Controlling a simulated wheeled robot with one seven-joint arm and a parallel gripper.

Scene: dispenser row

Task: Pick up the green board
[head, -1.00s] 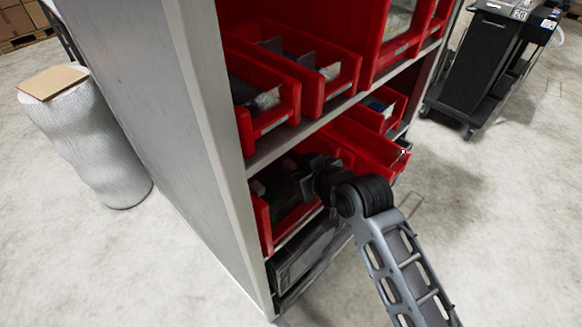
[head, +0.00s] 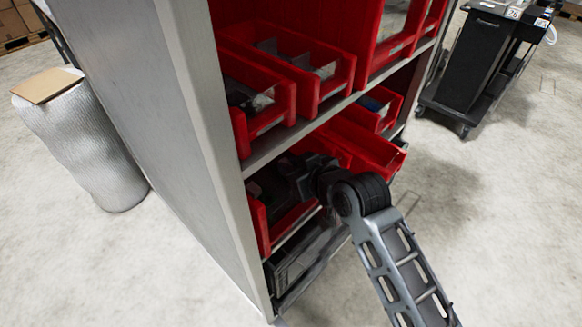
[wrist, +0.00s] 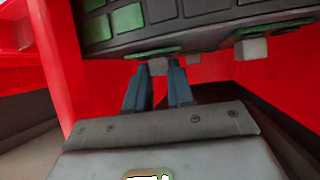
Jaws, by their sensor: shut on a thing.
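In the wrist view a dark board with green patches (wrist: 130,18) fills the top of the picture. Small grey blocks (wrist: 251,48) with thin green edges hang at its near underside. My gripper (wrist: 159,68) has its two blue fingers close on either side of one such grey block, at the board's near edge. In the head view my gripper (head: 282,180) reaches into a lower red bin (head: 262,225). Its fingertips and the board are hidden there by shadow and by my wrist.
A shelf divider (head: 300,132) lies just above my wrist, with red bins (head: 270,110) on it. The grey side panel (head: 165,130) stands to the left. A wrapped roll (head: 85,145) and a black cart (head: 475,65) stand apart on open floor.

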